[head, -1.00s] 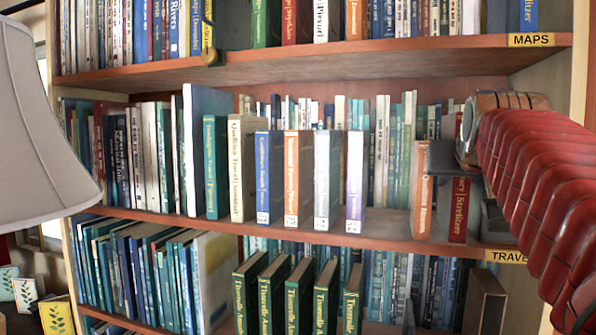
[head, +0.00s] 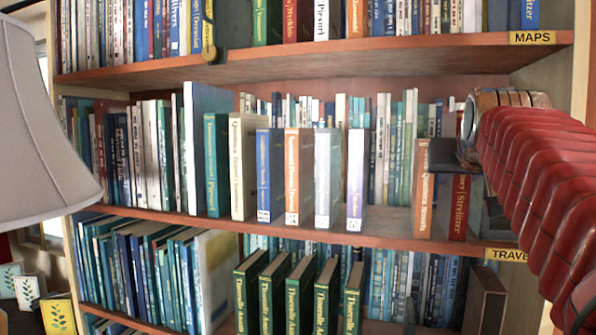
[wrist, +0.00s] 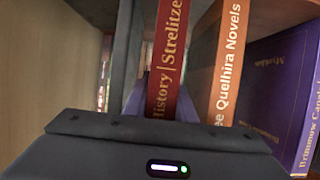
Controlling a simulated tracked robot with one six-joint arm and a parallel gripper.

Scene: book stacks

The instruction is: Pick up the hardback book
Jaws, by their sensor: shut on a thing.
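The hardback book is dark red with gold lettering that includes "Strelitzer" (head: 460,208). It stands upright at the right end of the middle shelf, and its base appears to be at board level. It also shows in the wrist view (wrist: 170,60), where the picture is upside down. My gripper (head: 455,156) reaches in from the upper right and is shut on this book. The top of the book is hidden by my gripper.
An orange book (head: 424,190) stands close beside the red one, on its left in the head view. A purple book (wrist: 275,90) shows beyond it. The upper shelf (head: 400,50) is above my gripper. The shelf's side panel (head: 550,85) is near my arm. A lamp shade (head: 45,130) stands far left.

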